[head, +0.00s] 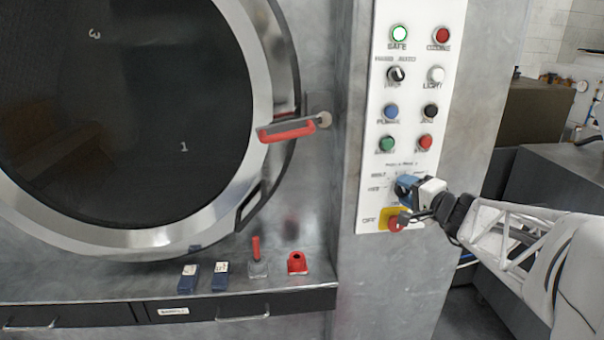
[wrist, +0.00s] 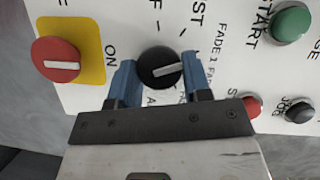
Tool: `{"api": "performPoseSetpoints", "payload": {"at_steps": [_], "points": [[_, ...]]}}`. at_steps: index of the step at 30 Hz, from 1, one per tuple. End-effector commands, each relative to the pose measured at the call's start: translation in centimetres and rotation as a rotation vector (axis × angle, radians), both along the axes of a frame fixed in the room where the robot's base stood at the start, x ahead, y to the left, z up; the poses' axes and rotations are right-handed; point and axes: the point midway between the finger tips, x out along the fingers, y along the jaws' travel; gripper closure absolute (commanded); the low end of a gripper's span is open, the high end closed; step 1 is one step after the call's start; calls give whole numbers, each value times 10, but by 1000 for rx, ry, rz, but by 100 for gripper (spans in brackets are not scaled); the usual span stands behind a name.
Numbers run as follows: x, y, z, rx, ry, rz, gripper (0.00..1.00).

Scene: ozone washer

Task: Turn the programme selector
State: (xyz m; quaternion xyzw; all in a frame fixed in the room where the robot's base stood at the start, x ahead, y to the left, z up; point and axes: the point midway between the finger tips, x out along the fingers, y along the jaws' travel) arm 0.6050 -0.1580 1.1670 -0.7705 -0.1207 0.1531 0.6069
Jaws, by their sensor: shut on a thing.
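The programme selector (wrist: 158,68) is a round black knob with a white pointer bar on the white control panel (wrist: 215,80). In the wrist view its bar lies almost level, the right end slightly raised. My gripper (wrist: 160,80) has one blue finger on each side of the knob and is shut on it. In the head view my gripper (head: 405,187) is at the lower part of the panel and hides the selector. Some printed labels around the knob show only in part.
A red rotary switch on a yellow plate (head: 386,220) is close below my gripper. Green (head: 387,144) and red (head: 425,142) buttons sit just above. The round drum door (head: 262,60) with its red handle (head: 286,131) is at left. A ledge with small items runs below it.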

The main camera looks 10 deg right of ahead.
Motion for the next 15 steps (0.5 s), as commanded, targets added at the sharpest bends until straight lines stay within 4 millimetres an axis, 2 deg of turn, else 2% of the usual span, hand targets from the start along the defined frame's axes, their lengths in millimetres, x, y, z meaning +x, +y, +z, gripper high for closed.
{"api": "performPoseSetpoints", "payload": {"at_steps": [15], "points": [[0, 0, -1, 63, 0, 1, 79]]}}
